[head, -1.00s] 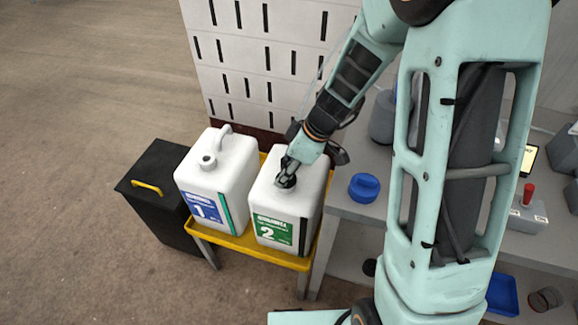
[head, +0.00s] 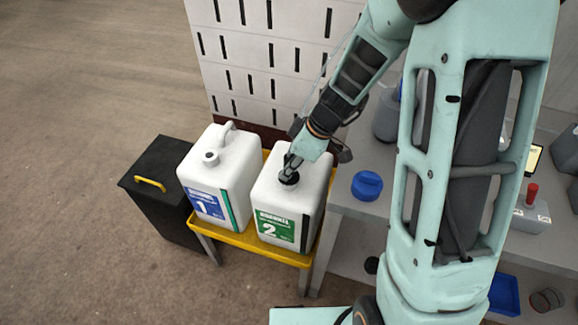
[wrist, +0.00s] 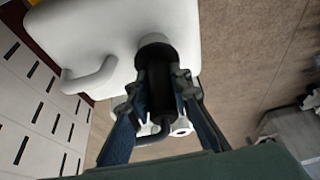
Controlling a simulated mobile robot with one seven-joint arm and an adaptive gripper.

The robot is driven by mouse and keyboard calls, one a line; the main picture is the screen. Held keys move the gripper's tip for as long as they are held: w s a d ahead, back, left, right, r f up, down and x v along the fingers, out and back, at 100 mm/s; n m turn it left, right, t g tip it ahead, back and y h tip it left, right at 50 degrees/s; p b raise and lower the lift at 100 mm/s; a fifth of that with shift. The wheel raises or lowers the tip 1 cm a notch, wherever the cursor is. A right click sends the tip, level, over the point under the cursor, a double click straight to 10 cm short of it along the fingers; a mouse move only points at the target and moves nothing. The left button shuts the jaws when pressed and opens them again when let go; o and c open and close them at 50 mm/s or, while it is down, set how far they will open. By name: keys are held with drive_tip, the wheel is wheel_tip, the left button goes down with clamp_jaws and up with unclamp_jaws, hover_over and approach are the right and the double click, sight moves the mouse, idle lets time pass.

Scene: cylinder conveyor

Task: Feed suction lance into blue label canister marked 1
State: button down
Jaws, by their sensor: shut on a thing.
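The blue label canister marked 1 (head: 222,166) is white and stands upright at the left, its round neck (head: 211,158) uncovered. The green label canister marked 2 (head: 292,190) stands upright beside it on the right. My gripper (head: 290,170) is over the neck of canister 2, shut on the black head of the suction lance. In the wrist view, my gripper (wrist: 160,92) has its fingers on both sides of the dark lance head (wrist: 157,80), which sits at the white canister's neck. The lance's lower part is hidden, apparently inside canister 2.
Both canisters stand on a yellow tray (head: 243,240) on a stand. A black bin (head: 160,180) with a yellow handle is at the left. A blue cap (head: 367,185) lies on the grey bench at the right. A slotted white panel (head: 250,60) rises behind.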

wheel_tip(320, 180, up, 15)
drive_tip(key=p, duration=0.8)
idle(1.0)
drive_tip(key=shift+b, duration=0.85)
idle(0.6)
drive_tip(key=shift+r, duration=0.2)
wheel_tip(320, 180, up, 7)
drive_tip(key=p, duration=0.3)
drive_tip(key=shift+f+p, duration=0.15)
drive_tip(key=shift+p, duration=0.2)
idle(0.8)
drive_tip(key=shift+b, duration=0.65)
idle(0.6)
idle(0.5)
